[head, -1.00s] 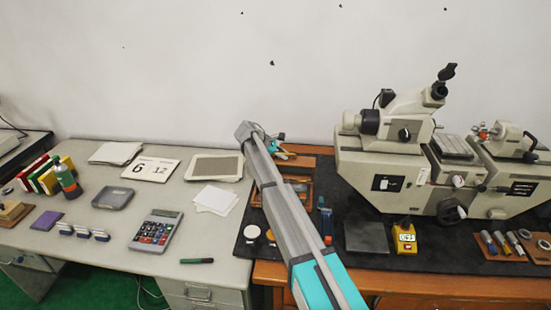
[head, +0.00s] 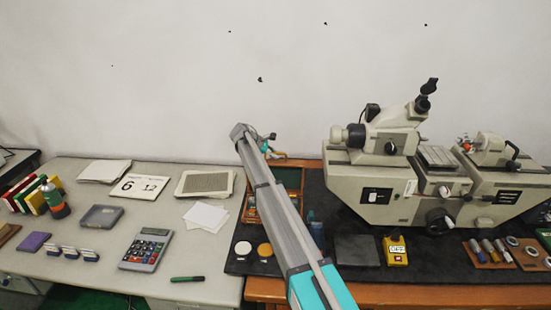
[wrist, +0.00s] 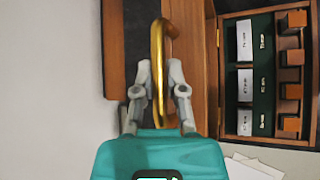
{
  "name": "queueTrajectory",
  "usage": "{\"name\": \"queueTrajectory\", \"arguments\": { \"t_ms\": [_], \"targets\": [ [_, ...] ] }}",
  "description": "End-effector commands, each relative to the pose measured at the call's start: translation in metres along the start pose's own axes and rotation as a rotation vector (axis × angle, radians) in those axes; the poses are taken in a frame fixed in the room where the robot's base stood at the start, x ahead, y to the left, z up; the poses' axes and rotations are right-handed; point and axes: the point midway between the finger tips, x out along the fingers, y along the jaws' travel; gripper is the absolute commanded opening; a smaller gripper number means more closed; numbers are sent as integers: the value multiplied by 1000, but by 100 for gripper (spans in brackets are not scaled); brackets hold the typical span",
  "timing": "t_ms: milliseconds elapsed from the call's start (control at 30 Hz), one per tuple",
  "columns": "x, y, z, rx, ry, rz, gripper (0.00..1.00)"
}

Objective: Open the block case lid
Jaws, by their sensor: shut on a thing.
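The block case (head: 299,200) is a wooden box on the dark mat, partly hidden behind my arm in the head view. In the wrist view the case (wrist: 221,110) shows a dark green inside with white label cards and several small wooden blocks. A wooden panel, apparently the lid (wrist: 195,35), lies left of this inside and carries a brass handle (wrist: 157,40). My gripper (wrist: 159,80) has its fingers closed around the handle. In the head view my gripper (head: 266,142) is at the back of the case; its fingers are too small to read there.
A large grey measuring machine (head: 400,180) stands right of the case. A dark plate (head: 356,250) and a yellow device (head: 395,250) lie in front. White papers (head: 205,217), a calculator (head: 147,249) and a calendar card (head: 139,186) lie on the grey desk to the left.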

Motion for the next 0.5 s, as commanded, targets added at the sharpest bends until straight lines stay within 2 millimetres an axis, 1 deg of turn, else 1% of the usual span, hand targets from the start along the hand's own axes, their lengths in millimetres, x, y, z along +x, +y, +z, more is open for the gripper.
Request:
{"name": "queueTrajectory", "arguments": {
  "t_ms": [133,467,500],
  "targets": [
    [1,4,-2,0,1,2,0],
    [2,4,-1,0,-1,2,0],
    [2,4,0,0,-1,2,21]
  ]
}}
